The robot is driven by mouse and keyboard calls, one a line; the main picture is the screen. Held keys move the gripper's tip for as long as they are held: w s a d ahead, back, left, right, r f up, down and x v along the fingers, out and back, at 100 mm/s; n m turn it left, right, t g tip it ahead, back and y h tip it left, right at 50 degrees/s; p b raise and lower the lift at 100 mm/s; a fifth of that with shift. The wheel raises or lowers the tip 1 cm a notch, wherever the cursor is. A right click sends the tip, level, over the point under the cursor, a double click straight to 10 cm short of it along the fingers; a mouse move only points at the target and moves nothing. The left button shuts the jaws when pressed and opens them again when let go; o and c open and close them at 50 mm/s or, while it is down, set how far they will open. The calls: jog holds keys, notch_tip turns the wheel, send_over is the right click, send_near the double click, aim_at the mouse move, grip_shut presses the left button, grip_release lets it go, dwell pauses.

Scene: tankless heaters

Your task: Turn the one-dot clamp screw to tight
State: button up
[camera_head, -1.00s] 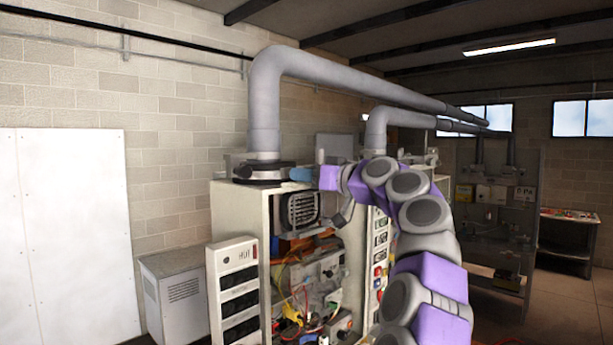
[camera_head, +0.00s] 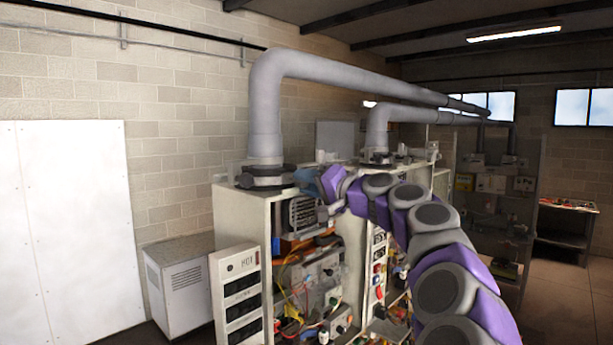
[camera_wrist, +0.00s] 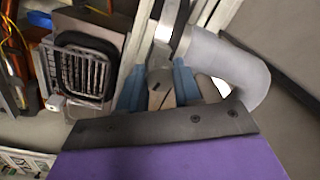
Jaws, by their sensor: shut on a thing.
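In the head view, my gripper (camera_head: 309,182) is at the top front edge of the near open heater cabinet (camera_head: 240,208), just right of the dark clamp (camera_head: 262,177) around the foot of the grey vent pipe (camera_head: 264,110). In the wrist view, my gripper's blue fingers (camera_wrist: 159,92) are shut on a grey clamp screw (camera_wrist: 160,76) that stands between them. Its head shows a dark slot or mark. I cannot make out any dots. The pipe's elbow (camera_wrist: 230,68) is just right of the fingers. The clamp is partly hidden by the gripper in the wrist view.
A black-framed finned grille (camera_wrist: 85,70) is left of the fingers, inside the open cabinet with loose wires. A second vent pipe (camera_head: 378,130) rises from the cabinet behind. A grey box (camera_head: 190,280) stands on the floor at left. Free floor lies at far right.

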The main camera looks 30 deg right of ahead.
jog(key=shift+m+p, duration=0.4)
jog(key=shift+m, duration=0.3)
jog(key=o, duration=0.7)
jog(key=shift+c, duration=0.2)
jog(key=o, duration=0.4)
jog(key=shift+d+f, duration=0.1)
jog(key=shift+d, duration=0.15)
jog(key=shift+s, duration=0.1)
jog(key=b+v, duration=0.4)
jog(key=v, duration=1.3)
